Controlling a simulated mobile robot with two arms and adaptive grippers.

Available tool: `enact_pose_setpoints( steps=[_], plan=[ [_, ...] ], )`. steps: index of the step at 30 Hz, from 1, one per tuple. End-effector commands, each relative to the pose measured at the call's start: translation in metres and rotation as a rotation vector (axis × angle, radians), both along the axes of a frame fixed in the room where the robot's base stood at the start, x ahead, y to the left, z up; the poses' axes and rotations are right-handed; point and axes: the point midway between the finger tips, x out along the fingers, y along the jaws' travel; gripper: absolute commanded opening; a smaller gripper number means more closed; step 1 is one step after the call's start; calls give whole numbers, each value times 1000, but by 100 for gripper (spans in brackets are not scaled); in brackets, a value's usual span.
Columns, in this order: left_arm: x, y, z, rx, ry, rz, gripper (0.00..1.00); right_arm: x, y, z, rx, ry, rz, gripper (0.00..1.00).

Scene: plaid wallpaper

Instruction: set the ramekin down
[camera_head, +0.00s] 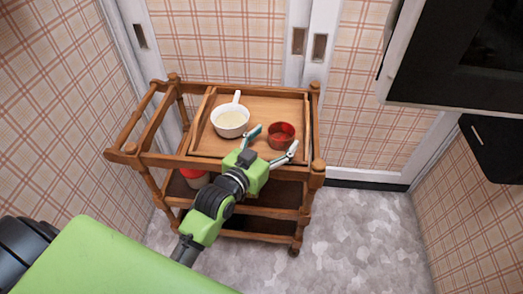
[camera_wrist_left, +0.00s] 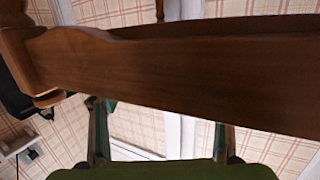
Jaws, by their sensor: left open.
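The ramekin, a small reddish-brown round dish (camera_head: 281,136), stands upright on the wooden tray (camera_head: 262,98) on top of the trolley. My left gripper (camera_head: 275,140) is open, with one finger to the left of the ramekin and the other to its lower right. There is a visible gap between the fingers and the dish. In the left wrist view the two fingers (camera_wrist_left: 160,135) are wide apart, and a brown wooden board (camera_wrist_left: 170,75) fills the upper part. The ramekin is hidden there. My right gripper is not in view.
A white handled pan (camera_head: 230,121) stands left of the ramekin on the tray. The wooden trolley (camera_head: 135,158) has raised rails and lower shelves, with a red-and-white container (camera_head: 195,178) below. Grey floor (camera_head: 365,235) is clear at right.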

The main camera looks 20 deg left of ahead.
Motion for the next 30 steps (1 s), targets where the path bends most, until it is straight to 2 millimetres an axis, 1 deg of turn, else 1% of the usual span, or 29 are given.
enact_pose_setpoints(
  steps=[1,6,12,15,19,30],
  plan=[
    [-12,2,2,2,4,0,70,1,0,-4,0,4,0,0],
    [-46,7,7,3,4,0,70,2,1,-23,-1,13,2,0],
    [-76,12,12,1,3,0,70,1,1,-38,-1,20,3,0],
    [-85,13,13,1,2,0,70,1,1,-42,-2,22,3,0],
    [-91,14,14,0,0,0,70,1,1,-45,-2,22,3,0],
    [-91,14,14,0,1,0,70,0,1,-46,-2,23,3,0]
  ],
)
